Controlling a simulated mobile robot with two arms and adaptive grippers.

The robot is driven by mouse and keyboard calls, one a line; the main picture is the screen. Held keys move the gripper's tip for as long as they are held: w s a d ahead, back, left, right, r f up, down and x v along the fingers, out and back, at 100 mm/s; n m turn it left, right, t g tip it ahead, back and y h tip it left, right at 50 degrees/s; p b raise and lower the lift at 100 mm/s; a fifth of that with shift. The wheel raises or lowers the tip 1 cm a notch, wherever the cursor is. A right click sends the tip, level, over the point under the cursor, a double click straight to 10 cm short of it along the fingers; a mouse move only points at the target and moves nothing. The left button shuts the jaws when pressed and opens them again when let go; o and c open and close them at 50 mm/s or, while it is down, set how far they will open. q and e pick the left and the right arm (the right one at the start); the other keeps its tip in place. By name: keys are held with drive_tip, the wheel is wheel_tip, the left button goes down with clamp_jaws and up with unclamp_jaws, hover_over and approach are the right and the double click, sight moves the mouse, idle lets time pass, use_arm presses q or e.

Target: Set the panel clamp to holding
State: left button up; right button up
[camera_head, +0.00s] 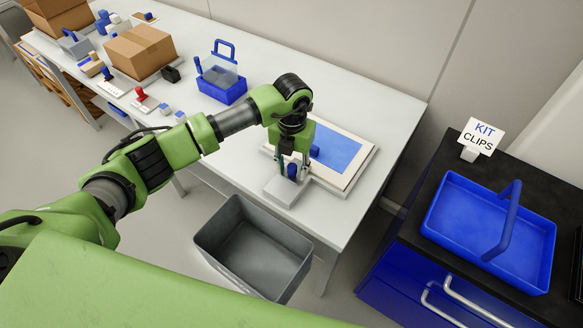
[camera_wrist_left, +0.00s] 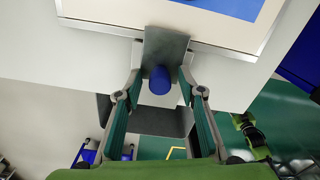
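The panel clamp is a grey block (camera_head: 284,190) with a blue knob (camera_head: 292,171) at the front edge of the white table. It lies against the framed panel (camera_head: 340,149), which has a blue sheet on it. My left gripper (camera_head: 291,165) points down over the clamp. In the left wrist view the blue knob (camera_wrist_left: 159,80) sits between the spread fingers (camera_wrist_left: 159,84), with a gap on each side. A grey plate (camera_wrist_left: 166,46) runs from the knob to the panel. The gripper partly hides the clamp in the head view.
A grey bin (camera_head: 250,246) stands on the floor below the table edge. A blue caddy (camera_head: 221,84) and a cardboard box (camera_head: 140,51) stand farther left on the table. A blue kit tray (camera_head: 490,228) with a handle rests on the dark counter at right, beside a KIT CLIPS sign (camera_head: 481,136).

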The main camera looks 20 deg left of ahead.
sight(292, 167)
use_arm(q)
drive_tip(key=shift+r, duration=0.2)
wheel_tip(292, 167, up, 12)
drive_tip(key=shift+f, duration=0.2)
idle(0.3)
idle(0.4)
